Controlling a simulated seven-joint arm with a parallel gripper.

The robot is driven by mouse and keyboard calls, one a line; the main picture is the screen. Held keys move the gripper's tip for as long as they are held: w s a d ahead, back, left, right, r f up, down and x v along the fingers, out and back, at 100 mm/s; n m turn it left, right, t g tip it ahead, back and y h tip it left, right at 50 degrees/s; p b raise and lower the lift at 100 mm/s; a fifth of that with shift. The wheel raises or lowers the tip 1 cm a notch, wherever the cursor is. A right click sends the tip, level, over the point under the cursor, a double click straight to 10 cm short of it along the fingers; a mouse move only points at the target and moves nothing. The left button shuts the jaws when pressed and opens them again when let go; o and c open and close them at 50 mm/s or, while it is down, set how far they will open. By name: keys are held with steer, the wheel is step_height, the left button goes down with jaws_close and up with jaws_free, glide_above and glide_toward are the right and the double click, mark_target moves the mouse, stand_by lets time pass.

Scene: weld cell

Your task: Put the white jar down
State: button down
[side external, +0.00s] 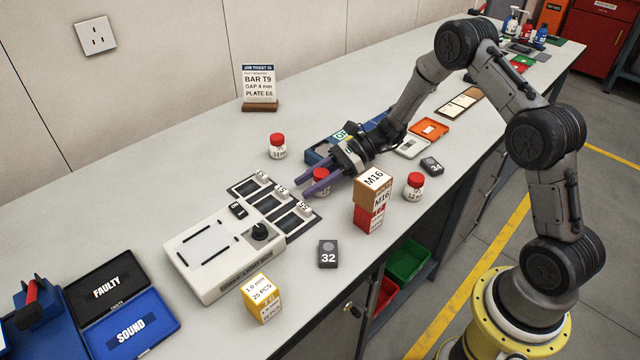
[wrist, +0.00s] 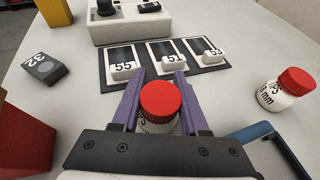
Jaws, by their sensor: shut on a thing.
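A white jar with a red lid (wrist: 160,103) is between the two purple fingers of my gripper (wrist: 158,98) in the wrist view. My gripper is shut on it. In the side view my gripper (side external: 318,184) is low over the bench, with the held jar's red lid (side external: 321,174) showing between the fingers. The jar's lower part is mostly hidden by the fingers, and I cannot tell whether its base touches the bench. A second white jar with a red lid (side external: 277,146) stands behind my gripper, and a third (side external: 414,186) stands to the right.
The stacked M16 boxes (side external: 372,200) stand close to the right of my gripper. A dark panel with several numbered slots (side external: 275,205) lies to the left, beside a white device (side external: 222,250). A dark block marked 32 (side external: 328,254) lies nearer the front edge. Bare bench (side external: 220,160) shows at the back left.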

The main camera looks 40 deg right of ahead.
step_height(320, 180, up, 10)
steer(key=w+d+r+m+t, duration=0.1)
steer(key=w+d+r, duration=0.25)
steer(key=d, duration=0.65)
steer(key=w+f, duration=0.3)
steer(key=w, duration=0.1)
steer(key=w+d+f, duration=0.1)
steer(key=w+f, duration=0.2)
steer(key=w, duration=0.2)
steer(key=w+d+f, duration=0.1)
steer(key=w+f, duration=0.1)
steer(key=w, duration=0.2)
steer(key=shift+w+f, duration=0.25)
steer(key=shift+f, duration=0.15)
steer(key=shift+w+f, duration=0.6)
steer(key=shift+f, duration=1.6)
steer(key=shift+f, duration=0.1)
